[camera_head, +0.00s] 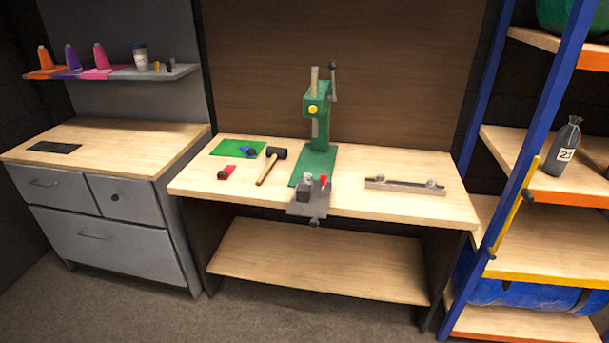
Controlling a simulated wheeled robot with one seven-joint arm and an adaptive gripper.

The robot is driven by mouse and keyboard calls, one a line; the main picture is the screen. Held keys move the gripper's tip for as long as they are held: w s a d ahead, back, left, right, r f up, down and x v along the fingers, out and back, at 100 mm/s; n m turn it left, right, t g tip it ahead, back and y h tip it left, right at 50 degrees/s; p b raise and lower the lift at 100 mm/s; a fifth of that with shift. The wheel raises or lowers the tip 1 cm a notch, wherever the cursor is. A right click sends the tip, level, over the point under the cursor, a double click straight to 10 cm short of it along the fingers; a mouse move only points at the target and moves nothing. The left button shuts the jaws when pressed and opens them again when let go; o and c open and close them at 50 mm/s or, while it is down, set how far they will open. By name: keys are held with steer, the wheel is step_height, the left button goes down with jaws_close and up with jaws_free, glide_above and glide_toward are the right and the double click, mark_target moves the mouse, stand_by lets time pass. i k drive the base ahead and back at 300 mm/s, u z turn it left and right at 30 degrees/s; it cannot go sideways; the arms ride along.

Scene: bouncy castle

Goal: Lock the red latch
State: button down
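A small red piece with a black, rounded part (226,172) lies on the front left of the wooden workbench (370,205). A second small red piece (323,180) stands upright by a grey block on a dark plate (306,208) at the bench's front edge. I cannot tell which of these is the red latch, or whether either is locked. A similar blue-and-black piece (249,152) lies on a green mat (226,145). My gripper is not in view.
A green press (318,135) stands mid-bench, with a black-headed mallet (271,165) to its left and a metal bar (405,186) to its right. A grey drawer cabinet (110,220) is left, blue-framed shelves (530,150) right. The bench's front right is clear.

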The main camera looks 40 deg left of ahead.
mark_target(324, 178)
steer(key=u, duration=1.45)
steer(key=i, duration=0.25)
